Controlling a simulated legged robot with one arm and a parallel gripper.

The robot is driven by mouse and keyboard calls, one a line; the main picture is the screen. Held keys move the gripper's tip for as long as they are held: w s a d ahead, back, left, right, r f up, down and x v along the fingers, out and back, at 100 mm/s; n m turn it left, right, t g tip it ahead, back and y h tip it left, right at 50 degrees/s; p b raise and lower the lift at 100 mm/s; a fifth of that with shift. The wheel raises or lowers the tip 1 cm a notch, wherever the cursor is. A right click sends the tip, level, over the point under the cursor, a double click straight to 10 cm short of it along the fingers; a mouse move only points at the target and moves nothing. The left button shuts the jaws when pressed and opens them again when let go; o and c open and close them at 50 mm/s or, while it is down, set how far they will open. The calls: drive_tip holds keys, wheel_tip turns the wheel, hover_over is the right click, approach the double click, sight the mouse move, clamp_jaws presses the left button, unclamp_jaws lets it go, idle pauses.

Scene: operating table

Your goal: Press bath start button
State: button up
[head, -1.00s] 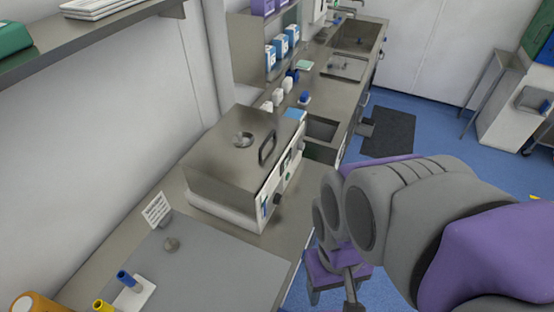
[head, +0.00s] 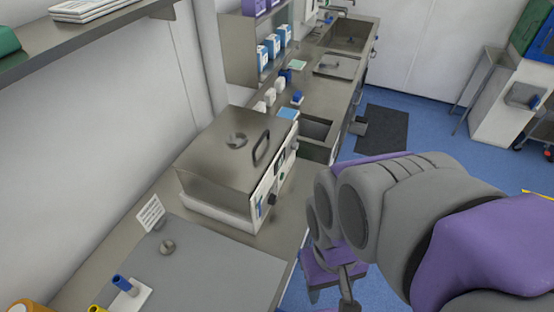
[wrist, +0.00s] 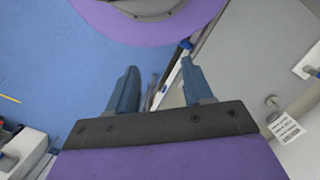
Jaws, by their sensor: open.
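The bath, a steel box with a sloped lid and a black handle (head: 261,148), stands on the steel bench in the head view. Its white front panel (head: 270,190) faces right, toward my arm, and carries a dark knob (head: 272,199) and small dark and blue markings. The start button is too small to tell apart. My gripper (wrist: 157,72) is open and empty in the wrist view, over the blue floor and the bench's front edge. The bath is not clearly visible there. In the head view my arm is to the right of the bath, apart from it.
A grey mat (head: 205,265) with a small round knob and a printed card (head: 150,213) lies nearer than the bath. A blue-topped tube holder (head: 125,290) stands on it. Bottles and a sink (head: 350,38) lie farther along the bench.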

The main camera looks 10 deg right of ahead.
clamp_jaws()
idle(1.4)
